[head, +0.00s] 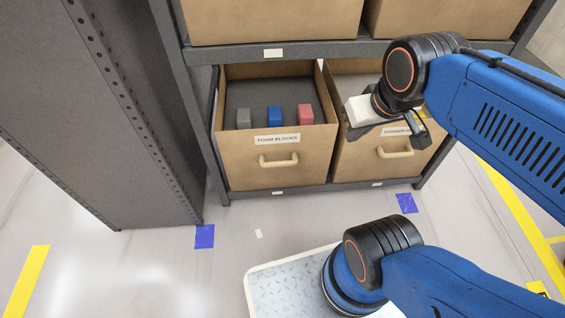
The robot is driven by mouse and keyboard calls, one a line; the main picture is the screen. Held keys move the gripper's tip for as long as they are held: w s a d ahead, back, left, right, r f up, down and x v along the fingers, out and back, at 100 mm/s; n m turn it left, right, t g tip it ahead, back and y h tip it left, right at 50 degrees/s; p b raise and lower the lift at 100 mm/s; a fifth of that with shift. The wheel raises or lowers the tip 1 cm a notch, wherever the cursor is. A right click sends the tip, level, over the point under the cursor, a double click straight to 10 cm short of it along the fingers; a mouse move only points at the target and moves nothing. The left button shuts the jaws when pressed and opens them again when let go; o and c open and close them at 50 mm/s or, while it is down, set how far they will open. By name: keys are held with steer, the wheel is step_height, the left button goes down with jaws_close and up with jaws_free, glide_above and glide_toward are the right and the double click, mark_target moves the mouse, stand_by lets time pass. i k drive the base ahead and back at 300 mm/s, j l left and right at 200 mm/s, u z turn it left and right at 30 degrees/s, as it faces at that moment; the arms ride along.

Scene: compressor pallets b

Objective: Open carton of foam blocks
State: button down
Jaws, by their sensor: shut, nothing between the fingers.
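The brown carton labelled for foam blocks (240,172) is in the lower left bay of the rack. It stands open, drawn out like a drawer, with its dark inside showing. A grey block (243,118), a blue block (275,116) and a red block (306,115) sit in a row inside. Its pale handle (279,161) is on the front, below the label, and nothing touches it. My gripper (358,128) is shut and empty. It is up and to the right of that handle, in front of the neighbouring carton; its fingers are small and partly hidden.
The neighbouring carton (360,170) has its own pale handle (395,153); its label is partly covered by my gripper. More cartons (270,20) sit on the shelf above. A grey rack upright (150,110) stands at left. The floor in front of the cartons is mostly clear.

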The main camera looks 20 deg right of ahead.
mark_target(261, 157)
steer(key=u, duration=0.1)
steer(key=l+u, duration=0.1)
steer(key=l, duration=0.65)
steer(key=k+l+u, duration=0.1)
steer(key=l, duration=0.65)
steer(key=k, duration=0.05)
